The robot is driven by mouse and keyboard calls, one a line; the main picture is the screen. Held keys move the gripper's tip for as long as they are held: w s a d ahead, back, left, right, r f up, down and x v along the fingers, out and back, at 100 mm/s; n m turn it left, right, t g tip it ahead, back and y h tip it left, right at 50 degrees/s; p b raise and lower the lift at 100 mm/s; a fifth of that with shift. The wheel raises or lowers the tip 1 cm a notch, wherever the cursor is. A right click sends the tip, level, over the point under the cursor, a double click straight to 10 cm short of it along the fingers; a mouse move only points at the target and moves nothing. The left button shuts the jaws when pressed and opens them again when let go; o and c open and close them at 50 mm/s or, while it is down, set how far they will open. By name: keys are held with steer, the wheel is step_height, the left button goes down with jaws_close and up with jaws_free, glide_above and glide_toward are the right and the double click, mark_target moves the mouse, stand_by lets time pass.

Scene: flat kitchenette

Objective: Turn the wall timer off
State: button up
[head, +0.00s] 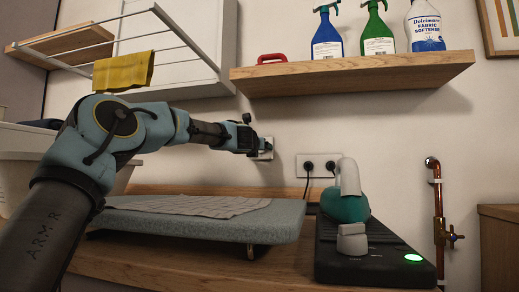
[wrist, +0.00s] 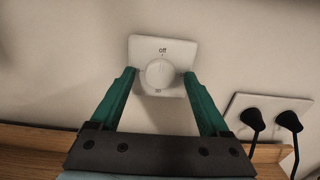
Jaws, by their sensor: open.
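The wall timer (wrist: 176,50) is a white square plate with a round white dial (wrist: 160,74) in its middle. The word "Off" is printed above the dial, and smaller print below it is too blurred to read. The timer also shows at the end of my arm in the head view (head: 267,148), partly covered. My gripper (wrist: 159,73) is open, with one green finger on each side of the dial. I cannot tell whether the fingertips touch the dial. In the head view my gripper (head: 262,146) is close to the wall and small.
A double socket (head: 318,166) with two black plugs is right of the timer. Below are an ironing board (head: 240,226) and an iron (head: 346,206) on a black base (head: 375,262). A wooden shelf (head: 350,76) with bottles (head: 378,46) hangs above. A yellow cloth (head: 123,71) hangs on a rack.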

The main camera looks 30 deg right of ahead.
steer(key=b+v, duration=0.4)
steer(key=v, duration=0.7)
stand_by(0.6)
